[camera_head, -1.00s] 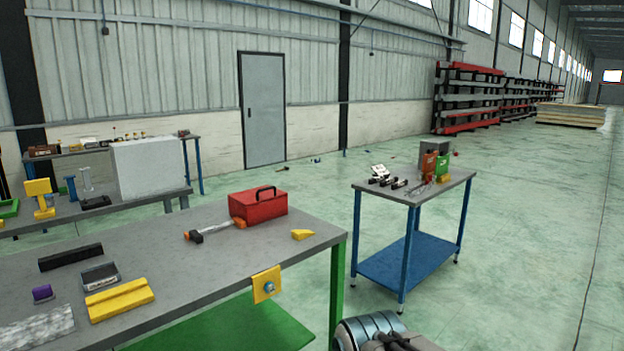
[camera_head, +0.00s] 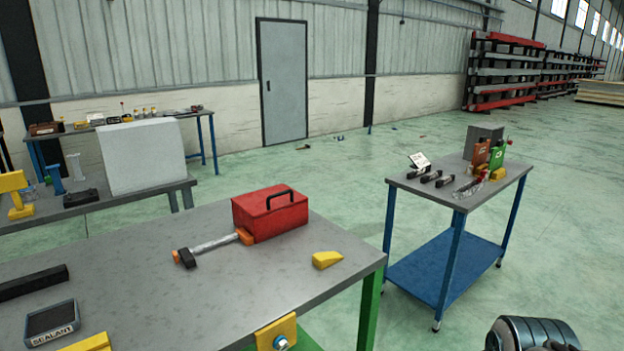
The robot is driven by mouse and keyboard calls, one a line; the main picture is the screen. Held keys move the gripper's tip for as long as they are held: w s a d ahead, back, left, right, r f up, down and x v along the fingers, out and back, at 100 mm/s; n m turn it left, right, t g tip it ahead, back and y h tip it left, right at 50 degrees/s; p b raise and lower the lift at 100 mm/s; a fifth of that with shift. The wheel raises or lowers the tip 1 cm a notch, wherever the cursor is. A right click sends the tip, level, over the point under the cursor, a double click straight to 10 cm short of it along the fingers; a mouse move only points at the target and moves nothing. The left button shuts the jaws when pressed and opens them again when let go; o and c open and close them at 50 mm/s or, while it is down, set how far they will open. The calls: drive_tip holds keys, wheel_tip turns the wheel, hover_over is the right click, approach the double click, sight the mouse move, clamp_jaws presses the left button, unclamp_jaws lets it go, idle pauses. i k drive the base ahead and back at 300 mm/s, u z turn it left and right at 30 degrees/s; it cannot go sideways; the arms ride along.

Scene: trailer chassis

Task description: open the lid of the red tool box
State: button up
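The red tool box (camera_head: 270,216) stands on the grey top of the green-legged workbench (camera_head: 190,300), near its far right corner. Its lid is shut and a black handle arches over the top. Part of my arm (camera_head: 530,335) shows at the bottom right edge, beyond the bench's right end and well apart from the box. My gripper's fingers are not in view.
A hammer (camera_head: 212,244) lies left of the box, its handle end close to the box. A yellow wedge (camera_head: 327,260) lies in front right. A blue-legged cart (camera_head: 455,195) with small tools stands at right. Green floor lies between bench and cart.

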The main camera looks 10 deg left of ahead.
sight(255, 204)
drive_tip(key=u, duration=0.35)
drive_tip(key=i, duration=1.1)
drive_tip(key=u, duration=0.7)
